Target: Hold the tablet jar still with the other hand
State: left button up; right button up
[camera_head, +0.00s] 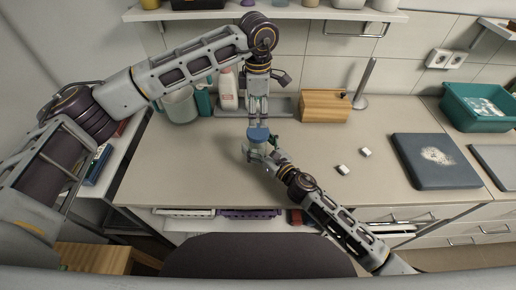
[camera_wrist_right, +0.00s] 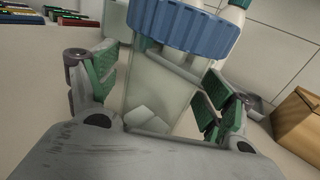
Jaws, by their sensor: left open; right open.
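The tablet jar (camera_wrist_right: 160,85) is a clear, squarish jar with a ribbed blue lid and white tablets in its bottom. In the head view its blue lid (camera_head: 258,134) shows near the middle of the counter, and the body is mostly hidden. My right gripper (camera_wrist_right: 155,92) is open, with a green-padded finger on either side of the jar; I cannot tell whether the pads touch it. My left gripper (camera_head: 258,121) is open and points down just above the lid. Contact with the lid is unclear.
Two white blocks (camera_head: 342,169) lie to the right on the counter (camera_head: 200,165). A wooden block (camera_head: 325,105), a pink-and-white bottle (camera_head: 228,90) and a pitcher (camera_head: 180,105) stand behind. A dark board (camera_head: 435,160) and a teal bin (camera_head: 480,105) are at the right.

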grip_shut()
pick_arm(q)
jog(key=shift+w+a+r, duration=0.1)
jog(key=shift+w+r, duration=0.1)
jog(key=shift+r, duration=0.15)
jog(key=shift+a, duration=0.2)
jog(key=m, duration=0.5)
jog(key=shift+s+f+m, duration=0.1)
jog(key=shift+f+m, duration=0.15)
jog(key=shift+m, duration=0.15)
jog(key=m, duration=0.5)
jog(key=shift+s+d+f, duration=0.1)
jog(key=shift+d, duration=0.05)
jog(key=m, duration=0.6)
jog(key=shift+d, duration=0.1)
jog(key=m, duration=0.5)
jog(key=shift+m, duration=0.3)
